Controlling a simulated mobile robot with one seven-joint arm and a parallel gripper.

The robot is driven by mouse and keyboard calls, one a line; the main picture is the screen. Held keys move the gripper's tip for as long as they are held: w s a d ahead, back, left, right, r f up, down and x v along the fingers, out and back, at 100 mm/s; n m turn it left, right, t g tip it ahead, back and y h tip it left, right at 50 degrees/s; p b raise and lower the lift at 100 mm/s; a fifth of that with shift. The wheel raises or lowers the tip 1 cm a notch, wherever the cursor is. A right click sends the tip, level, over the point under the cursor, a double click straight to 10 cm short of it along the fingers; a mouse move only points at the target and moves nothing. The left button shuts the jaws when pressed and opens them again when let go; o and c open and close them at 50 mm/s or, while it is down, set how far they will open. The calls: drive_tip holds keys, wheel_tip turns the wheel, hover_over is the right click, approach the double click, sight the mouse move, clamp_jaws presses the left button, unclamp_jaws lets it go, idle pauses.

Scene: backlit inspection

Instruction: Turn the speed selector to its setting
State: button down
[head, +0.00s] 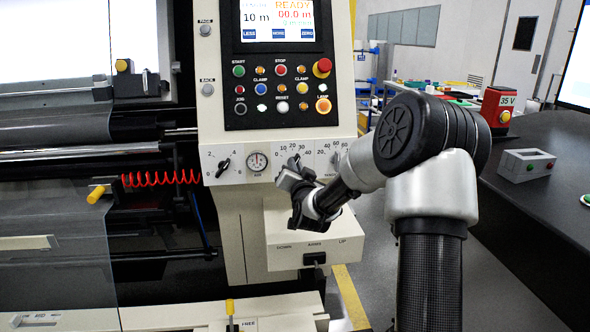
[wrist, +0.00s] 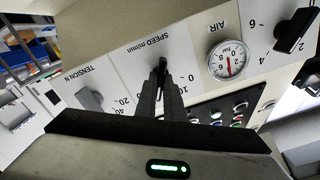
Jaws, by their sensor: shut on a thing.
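The speed selector (wrist: 161,63) is a dark knob under the "SPEED m/min" label in the wrist view. My gripper (wrist: 161,80) is shut on it, with a finger on each side. In the head view my gripper (head: 294,168) is at the front of the machine's control panel, over the speed dial, and mostly hides the knob. Some numbers of the speed scale (head: 291,148) show above it. The fingers cover part of the scale in the wrist view, so I cannot tell which number the knob points to.
The tension knob (wrist: 89,98) is beside the speed dial, and the air gauge (wrist: 229,61) is on its other side. A black selector (head: 223,164) is farther left. The button panel (head: 277,86) is above. A ledge with a small lever (head: 314,259) juts out below.

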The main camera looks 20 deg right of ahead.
drive_tip(key=shift+f, duration=0.1)
drive_tip(key=c, duration=1.9)
unclamp_jaws()
drive_tip(key=shift+o, duration=0.2)
drive_tip(key=shift+s, duration=0.15)
drive_tip(key=p+v, duration=0.1)
drive_tip(key=v, duration=1.6)
drive_tip(key=shift+p, duration=0.35)
drive_tip(key=shift+s, duration=0.1)
